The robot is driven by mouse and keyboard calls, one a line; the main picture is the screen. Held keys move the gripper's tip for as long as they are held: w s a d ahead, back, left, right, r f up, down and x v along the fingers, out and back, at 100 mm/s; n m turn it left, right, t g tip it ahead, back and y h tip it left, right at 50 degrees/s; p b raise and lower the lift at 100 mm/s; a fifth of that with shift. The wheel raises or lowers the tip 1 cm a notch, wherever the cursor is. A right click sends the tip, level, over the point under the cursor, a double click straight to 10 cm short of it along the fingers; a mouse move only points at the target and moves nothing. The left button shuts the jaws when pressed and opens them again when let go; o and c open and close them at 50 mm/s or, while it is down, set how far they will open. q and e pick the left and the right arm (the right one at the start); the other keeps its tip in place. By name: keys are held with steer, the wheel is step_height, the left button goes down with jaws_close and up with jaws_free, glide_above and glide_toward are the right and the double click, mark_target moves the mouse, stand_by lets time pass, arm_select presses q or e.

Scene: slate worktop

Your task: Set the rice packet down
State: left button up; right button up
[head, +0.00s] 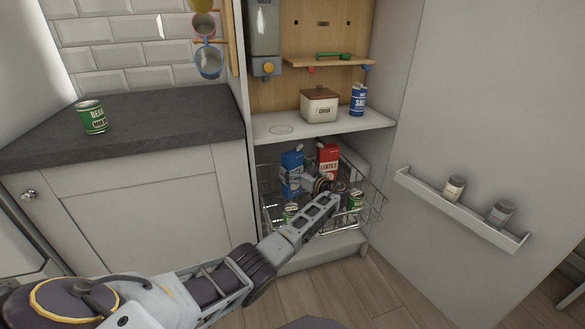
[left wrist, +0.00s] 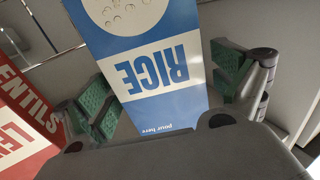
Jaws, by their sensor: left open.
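The rice packet (head: 292,172) is a blue and white box in the pull-out wire basket (head: 375,208) of the cupboard. In the left wrist view the rice packet (left wrist: 150,65) fills the space between my fingers, with its lettering upside down. My left gripper (head: 318,184) reaches into the basket from the front. Its green-padded fingers (left wrist: 165,88) are open, one on either side of the packet, with a small gap showing at the right. The packet's base is hidden in both views. My right gripper is not in view.
A red lentils box (head: 328,158) stands beside the rice packet and shows close at the left wrist view's left (left wrist: 22,115). Green cans (head: 355,200) stand in the basket. The shelf (head: 340,123) is just above. A beans can (head: 91,117) stands on the mostly clear worktop (head: 160,120).

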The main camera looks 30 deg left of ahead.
arm_select(q)
steer(key=p+v, duration=0.1)
steer(key=v, duration=0.5)
steer(key=shift+d, duration=0.15)
steer(key=p, duration=0.1)
glide_toward(296, 169)
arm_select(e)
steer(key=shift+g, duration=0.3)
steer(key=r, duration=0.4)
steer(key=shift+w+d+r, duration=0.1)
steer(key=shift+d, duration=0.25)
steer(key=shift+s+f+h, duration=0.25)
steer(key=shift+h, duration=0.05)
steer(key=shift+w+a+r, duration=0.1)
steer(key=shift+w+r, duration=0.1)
